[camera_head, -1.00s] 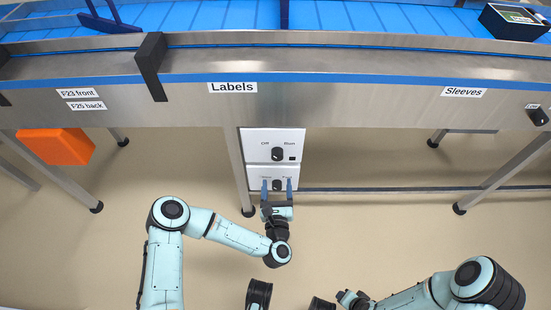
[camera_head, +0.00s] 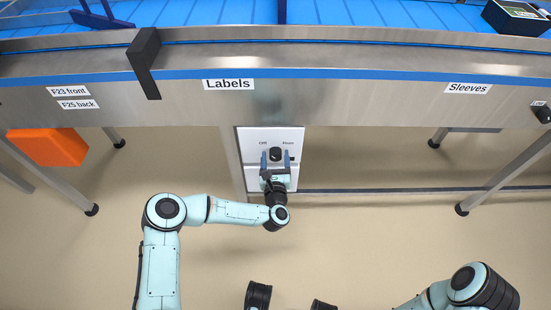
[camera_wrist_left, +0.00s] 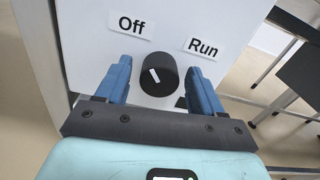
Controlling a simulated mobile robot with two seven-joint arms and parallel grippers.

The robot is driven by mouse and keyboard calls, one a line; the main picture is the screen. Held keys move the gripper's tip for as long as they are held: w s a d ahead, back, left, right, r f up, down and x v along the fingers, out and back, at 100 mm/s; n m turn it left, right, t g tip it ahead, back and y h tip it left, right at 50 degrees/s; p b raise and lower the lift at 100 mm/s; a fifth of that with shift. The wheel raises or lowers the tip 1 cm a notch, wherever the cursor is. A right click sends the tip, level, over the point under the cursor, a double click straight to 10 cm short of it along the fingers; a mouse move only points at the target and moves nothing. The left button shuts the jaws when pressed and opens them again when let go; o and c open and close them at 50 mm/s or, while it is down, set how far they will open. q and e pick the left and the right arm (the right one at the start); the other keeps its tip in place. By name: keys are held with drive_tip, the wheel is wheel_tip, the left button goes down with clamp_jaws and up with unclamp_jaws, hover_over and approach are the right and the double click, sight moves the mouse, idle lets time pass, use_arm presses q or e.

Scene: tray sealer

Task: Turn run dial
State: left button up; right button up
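The run dial (camera_head: 275,154) is a black round knob on a white panel (camera_head: 252,139) below the conveyor. In the left wrist view the dial (camera_wrist_left: 158,76) has a white mark that points up and left, toward the "Off" label (camera_wrist_left: 131,25). The "Run" label (camera_wrist_left: 203,47) is to its right. My left gripper (camera_head: 275,158) is open, with one blue finger on each side of the dial. In the left wrist view there are gaps between the fingers and the dial.
The steel conveyor frame (camera_head: 350,105) with a blue belt runs above the panel. A table leg (camera_head: 229,165) stands just left of the panel. A lower white panel is partly hidden behind my left gripper. An orange box (camera_head: 48,147) is at left. A small dial (camera_head: 542,114) is at far right.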

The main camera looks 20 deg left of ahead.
use_arm(q)
drive_tip(key=c, duration=0.9)
